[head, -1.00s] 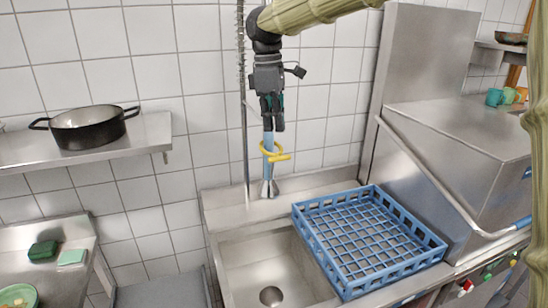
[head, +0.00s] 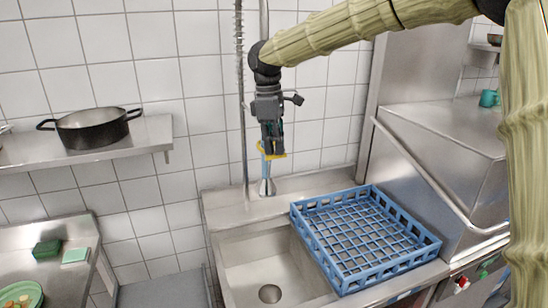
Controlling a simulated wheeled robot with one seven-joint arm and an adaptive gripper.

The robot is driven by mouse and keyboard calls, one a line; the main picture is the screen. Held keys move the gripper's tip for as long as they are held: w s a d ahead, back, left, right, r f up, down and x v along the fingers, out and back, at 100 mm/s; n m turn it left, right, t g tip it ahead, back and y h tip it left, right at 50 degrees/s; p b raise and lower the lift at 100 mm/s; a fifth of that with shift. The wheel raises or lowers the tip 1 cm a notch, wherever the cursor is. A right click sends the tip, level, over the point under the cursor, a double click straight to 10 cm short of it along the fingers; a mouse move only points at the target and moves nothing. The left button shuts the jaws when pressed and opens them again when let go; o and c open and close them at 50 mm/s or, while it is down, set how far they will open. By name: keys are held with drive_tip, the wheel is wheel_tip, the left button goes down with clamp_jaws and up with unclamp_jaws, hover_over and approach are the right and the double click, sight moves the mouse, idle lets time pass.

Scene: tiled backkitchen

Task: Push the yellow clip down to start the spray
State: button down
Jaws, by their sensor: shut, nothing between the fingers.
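The yellow clip (head: 276,156) is on the spray handle above the sink. My gripper (head: 272,153) is shut and empty, pointing down right at the clip. It overlaps the clip in the picture, and I cannot tell whether they touch. I see no water under the spray head.
A blue dish rack (head: 365,238) stands right of the sink basin (head: 265,265). A steel dishwasher (head: 450,150) rises at the right. A black pot (head: 92,130) sits on the left wall shelf. The spring hose (head: 241,90) runs up just left of my gripper.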

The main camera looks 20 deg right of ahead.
sight(275, 157)
drive_tip(key=shift+w+f, duration=0.35)
drive_tip(key=shift+f, duration=0.2)
drive_tip(key=shift+w+f, duration=0.35)
drive_tip(key=shift+f, duration=0.2)
drive_tip(key=shift+s+f+b, duration=0.35)
drive_tip(key=shift+s+b, duration=0.1)
drive_tip(key=shift+s, duration=0.4)
drive_tip(key=shift+s+f, duration=0.2)
drive_tip(key=shift+f, duration=0.1)
drive_tip(key=shift+w+f, duration=0.2)
drive_tip(key=shift+f, duration=0.3)
drive_tip(key=shift+w+a+f, duration=0.1)
drive_tip(key=shift+w, duration=0.35)
drive_tip(key=shift+a+r, duration=0.1)
drive_tip(key=shift+r, duration=0.1)
drive_tip(key=w+a+r, duration=0.2)
drive_tip(key=a+r, duration=0.1)
drive_tip(key=r, duration=0.9)
drive_tip(key=shift+a+r+p, duration=0.15)
drive_tip(key=shift+r+p, duration=0.25)
drive_tip(key=shift+p, duration=0.05)
